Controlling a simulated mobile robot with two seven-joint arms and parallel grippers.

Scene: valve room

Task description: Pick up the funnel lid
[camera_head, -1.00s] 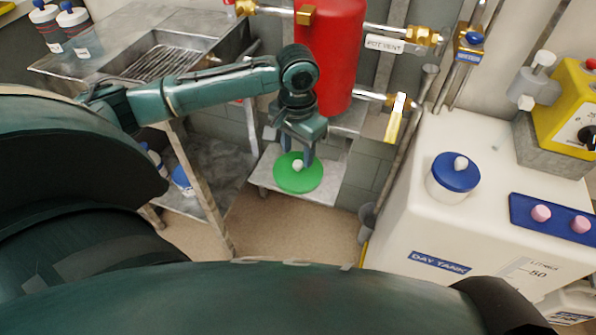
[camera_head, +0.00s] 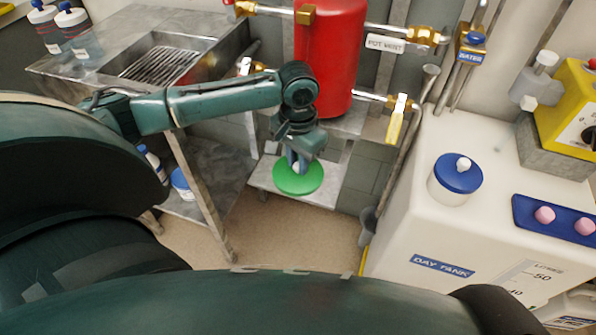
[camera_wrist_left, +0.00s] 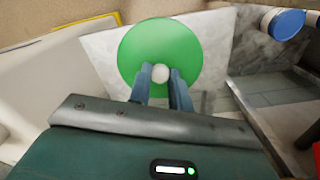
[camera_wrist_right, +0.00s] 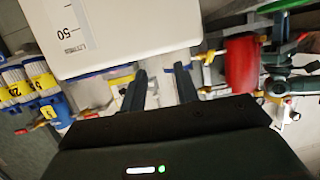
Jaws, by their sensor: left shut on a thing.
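The funnel lid is a green disc (camera_head: 299,184) with a small white knob. It shows in the middle of the head view, below the red cylinder. In the left wrist view the green disc (camera_wrist_left: 160,42) fills the top middle, its white knob between the fingers. My left gripper (camera_head: 299,167) points down and is shut on the knob. I cannot tell whether the lid touches what is beneath it. My right gripper (camera_wrist_right: 161,78) shows only in the right wrist view; its fingers are apart with no object between them.
A grey shelf (camera_head: 318,193) lies under the lid. The red cylinder (camera_head: 327,60) and pipes with a yellow-handled valve (camera_head: 394,122) stand close behind. The white day tank (camera_head: 425,215) is at right. A metal sink (camera_head: 165,58) is at left.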

